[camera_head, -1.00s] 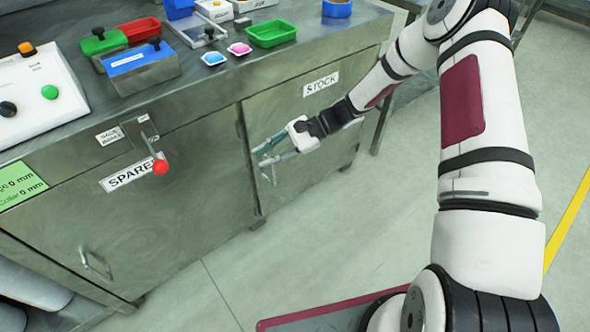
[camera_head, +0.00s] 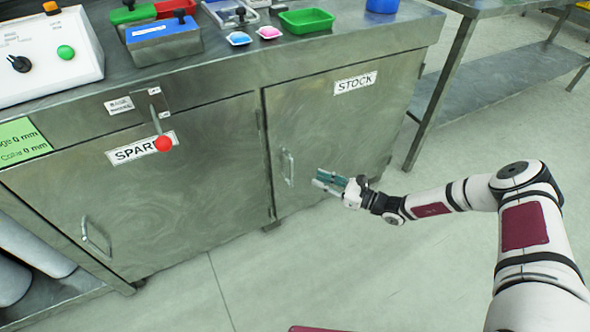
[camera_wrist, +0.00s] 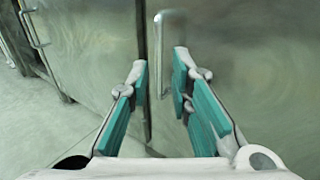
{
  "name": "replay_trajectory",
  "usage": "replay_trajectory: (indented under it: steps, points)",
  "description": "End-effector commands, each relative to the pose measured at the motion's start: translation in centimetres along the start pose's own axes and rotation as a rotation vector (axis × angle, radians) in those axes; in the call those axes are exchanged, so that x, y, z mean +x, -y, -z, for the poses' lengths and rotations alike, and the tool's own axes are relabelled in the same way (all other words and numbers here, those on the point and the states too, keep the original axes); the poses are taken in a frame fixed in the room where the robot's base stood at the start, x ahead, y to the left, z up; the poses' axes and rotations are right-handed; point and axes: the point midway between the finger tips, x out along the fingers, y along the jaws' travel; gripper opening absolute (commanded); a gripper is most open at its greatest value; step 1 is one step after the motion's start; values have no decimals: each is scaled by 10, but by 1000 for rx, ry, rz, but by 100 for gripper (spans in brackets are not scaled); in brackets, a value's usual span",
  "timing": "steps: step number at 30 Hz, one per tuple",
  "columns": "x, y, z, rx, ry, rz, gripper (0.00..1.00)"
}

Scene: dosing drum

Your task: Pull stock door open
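The stock door (camera_head: 335,130) is the right-hand steel cabinet door, marked by the STOCK label (camera_head: 355,83). It looks shut, flush with the cabinet front. Its upright bar handle (camera_head: 287,167) is near the door's left edge. My gripper (camera_head: 318,181) is open, to the right of the handle and apart from it in the head view. In the wrist view, the handle (camera_wrist: 160,50) stands ahead, between the lines of the two teal-padded fingers (camera_wrist: 160,85), with nothing held between them.
The spare door (camera_head: 165,190) with its own handle (camera_head: 95,237) is to the left and looks shut. The worktop carries trays and a control box (camera_head: 45,55). The floor (camera_head: 330,270) in front is clear.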

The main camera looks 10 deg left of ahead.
Motion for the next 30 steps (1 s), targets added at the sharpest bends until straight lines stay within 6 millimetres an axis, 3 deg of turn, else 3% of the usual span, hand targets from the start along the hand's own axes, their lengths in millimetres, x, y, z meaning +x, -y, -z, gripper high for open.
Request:
replay_trajectory:
  steps: [9, 15, 21, 30]
  points:
    - [65, -2, 2, -2, 1, -5, 20]
    - [95, -1, 1, -2, 1, -4, 20]
    - [108, -1, 1, -2, -1, -2, 20]
    - [110, -1, 0, -2, 0, -2, 20]
